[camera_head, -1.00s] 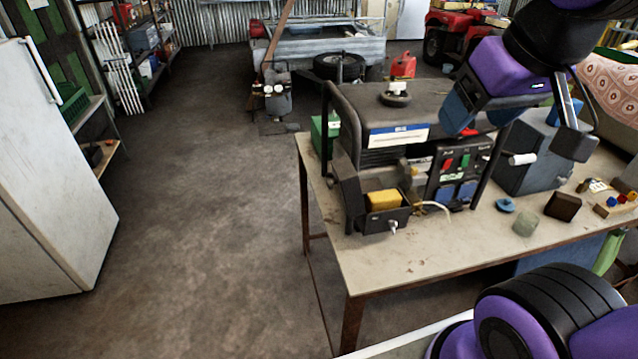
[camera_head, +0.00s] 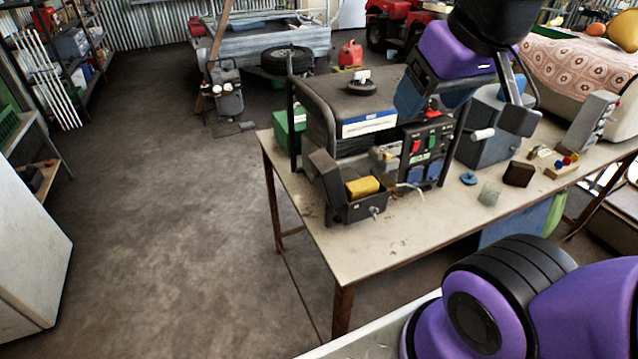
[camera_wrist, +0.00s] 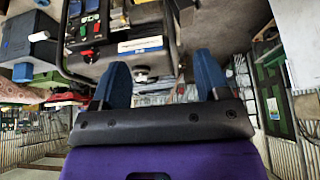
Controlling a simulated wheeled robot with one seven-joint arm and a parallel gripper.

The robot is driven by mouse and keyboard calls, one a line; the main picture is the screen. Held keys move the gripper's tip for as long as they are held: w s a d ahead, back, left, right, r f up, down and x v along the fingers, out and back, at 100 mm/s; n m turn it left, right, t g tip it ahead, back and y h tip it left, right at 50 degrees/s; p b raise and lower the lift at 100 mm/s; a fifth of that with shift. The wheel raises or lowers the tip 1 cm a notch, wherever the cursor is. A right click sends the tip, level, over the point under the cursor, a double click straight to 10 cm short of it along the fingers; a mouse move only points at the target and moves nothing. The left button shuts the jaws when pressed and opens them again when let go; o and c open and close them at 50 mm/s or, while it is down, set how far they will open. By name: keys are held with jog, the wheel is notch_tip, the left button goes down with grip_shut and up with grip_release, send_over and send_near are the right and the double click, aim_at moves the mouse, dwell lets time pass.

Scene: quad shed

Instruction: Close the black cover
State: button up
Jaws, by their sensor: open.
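The black cover (camera_head: 325,174) stands raised at the left side of an open black box (camera_head: 352,212) on the front of a generator (camera_head: 345,105). A yellow block (camera_head: 362,187) shows inside the box. My gripper (camera_head: 432,98) is above the generator's right front, up and to the right of the cover and apart from it. Its two blue fingers are spread and empty in the wrist view (camera_wrist: 163,82). The generator's control panel (camera_wrist: 90,30) also shows there, beyond the fingers. I cannot make out the cover in the wrist view.
The generator stands on a table (camera_head: 405,240). A blue-grey box (camera_head: 487,150), a blue disc (camera_head: 468,178), a pale green cube (camera_head: 489,194) and a dark block (camera_head: 519,174) are to its right. The floor on the left is clear.

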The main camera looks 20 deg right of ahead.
aim_at(323, 182)
jog(key=shift+w+a, duration=0.1)
jog(key=shift+w, duration=0.1)
jog(key=c, duration=0.7)
jog(key=w+a, duration=0.1)
jog(key=w, duration=0.1)
jog(key=w+g, duration=0.1)
jog(key=w+a+f+g, duration=0.1)
jog(key=w, duration=0.1)
jog(key=shift+w+a, duration=0.3)
jog(key=shift+w, duration=0.05)
grip_shut()
jog(key=w+a+f+g+h, duration=0.2)
jog(key=w+a+f+h, duration=0.1)
jog(key=w+a+f, duration=0.5)
jog(key=w+a+f+g+h, duration=0.15)
jog(key=w+a+f, duration=0.35)
jog(key=a, duration=0.5)
jog(key=d+f, duration=0.8)
jog(key=shift+s+d+f+h, duration=0.15)
jog(key=shift+d+f+h, duration=0.1)
jog(key=shift+d+h, duration=0.15)
